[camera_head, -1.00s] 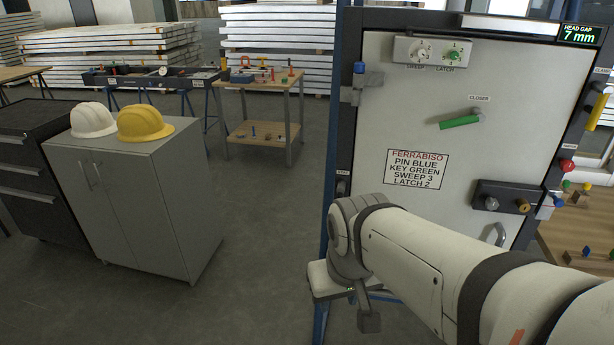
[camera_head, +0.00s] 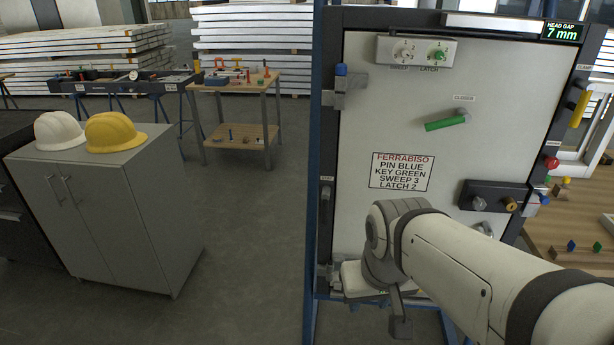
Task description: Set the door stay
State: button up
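A pale door panel (camera_head: 390,120) stands in a dark frame. It has a green lever (camera_head: 446,124) under a small label, SWEEP and LATCH dials (camera_head: 417,51) at the top, and a printed sign (camera_head: 401,172). A blue-topped pin (camera_head: 341,70) sits in a bracket at the upper left. The display (camera_head: 562,33) reads HEAD GAP 7 mm. I cannot make out which part is the door stay. My gripper (camera_head: 400,322) hangs below my wrist in front of the door's lower left. Its fingers are only partly visible, so opening and contents are unclear. My arm covers the door's lower part.
A grey cabinet (camera_head: 105,225) with white and yellow helmets stands at the left. A wooden workbench (camera_head: 236,86) with tools is behind. A plate with knobs (camera_head: 493,197) is on the door's right. A wooden table (camera_head: 572,235) stands far right. Floor between cabinet and door is clear.

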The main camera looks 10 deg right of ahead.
aim_at(326, 190)
jog(key=i, duration=0.9)
jog(key=u, duration=0.05)
